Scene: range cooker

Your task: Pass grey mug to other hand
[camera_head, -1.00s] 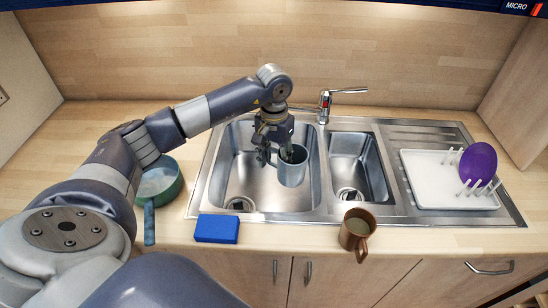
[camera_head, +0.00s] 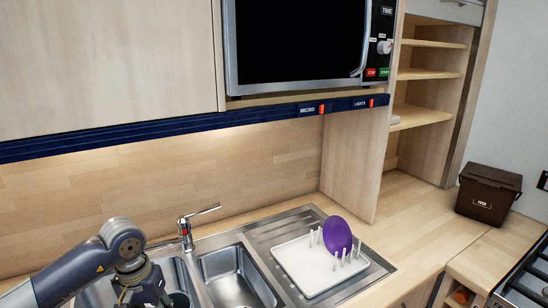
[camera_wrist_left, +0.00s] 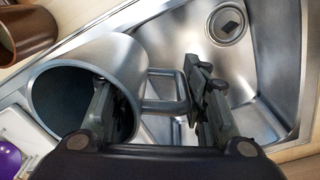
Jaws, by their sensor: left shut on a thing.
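The grey mug (camera_wrist_left: 92,72) lies tilted in the left wrist view, its open mouth facing down-left and its handle (camera_wrist_left: 168,92) to the right. My left gripper (camera_wrist_left: 150,85) is shut on the mug, one finger inside the mouth and the other outside, past the handle. In the head view my left gripper (camera_head: 142,290) is at the bottom edge over the large sink bowl. The mug is mostly cut off or hidden there. My right gripper is in neither view.
A tap (camera_head: 186,232) stands behind the sink bowls. A purple plate (camera_head: 337,235) stands in a white rack (camera_head: 300,268) on the drainer. A brown mug (camera_wrist_left: 28,28) is at the wrist view's upper left. A dark brown bin (camera_head: 488,195) stands on the right counter.

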